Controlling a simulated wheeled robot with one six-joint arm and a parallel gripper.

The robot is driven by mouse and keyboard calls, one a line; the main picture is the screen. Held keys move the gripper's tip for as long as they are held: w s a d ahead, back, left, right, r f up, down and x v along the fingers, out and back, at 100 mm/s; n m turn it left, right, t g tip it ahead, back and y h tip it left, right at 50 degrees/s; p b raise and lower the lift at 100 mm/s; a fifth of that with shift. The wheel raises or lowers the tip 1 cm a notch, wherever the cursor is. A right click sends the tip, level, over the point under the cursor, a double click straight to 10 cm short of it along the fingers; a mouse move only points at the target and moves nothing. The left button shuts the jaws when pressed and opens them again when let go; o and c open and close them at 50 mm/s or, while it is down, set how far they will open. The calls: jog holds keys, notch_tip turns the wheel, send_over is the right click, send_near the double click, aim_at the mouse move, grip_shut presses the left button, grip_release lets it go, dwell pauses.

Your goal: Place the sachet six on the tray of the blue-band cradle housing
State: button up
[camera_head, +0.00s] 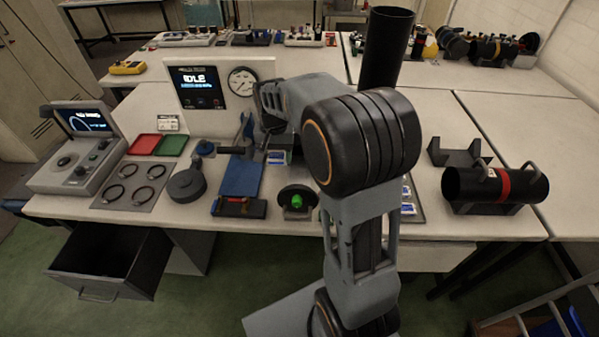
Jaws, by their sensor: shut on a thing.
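My gripper (272,138) points down over the middle of the bench, left of my elbow. It is shut on a small white-and-blue sachet (279,157); its number is too small to read. More white-and-blue sachets (407,211) lie right of my arm, partly hidden by it. A black cylinder housing (527,187) with a red band and two handles rests on a cradle at the right. I cannot make out a blue-band housing or its tray; my arm hides part of the bench.
An empty black cradle (457,153) stands behind the red-band housing. A blue plate fixture (240,177), a dark round pot (187,185) and a black disc with a green knob (297,201) stand near the front edge.

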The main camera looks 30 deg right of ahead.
send_over(299, 178)
jog(key=f, duration=0.6)
jog(key=shift+a, duration=0.2)
jog(key=f, duration=0.3)
jog(key=shift+d, duration=0.35)
jog(key=shift+f, duration=0.45)
jog(key=shift+f, duration=0.15)
jog(key=o, duration=0.9)
notch_tip(299, 178, up, 12)
jog(key=f, duration=0.1)
jog(key=s+a+r+n+t, duration=0.1)
jog(key=s+a+n, duration=0.2)
jog(key=s+a, duration=0.2)
jog(key=s+a+r+n+t, duration=0.1)
jog(key=s+a, duration=0.4)
jog(key=s, duration=0.6)
jog(key=shift+s+r+n+t, duration=0.2)
jog(key=shift+s+n+t, duration=0.15)
jog(key=shift+n+t, duration=0.6)
jog(key=shift+r, duration=0.1)
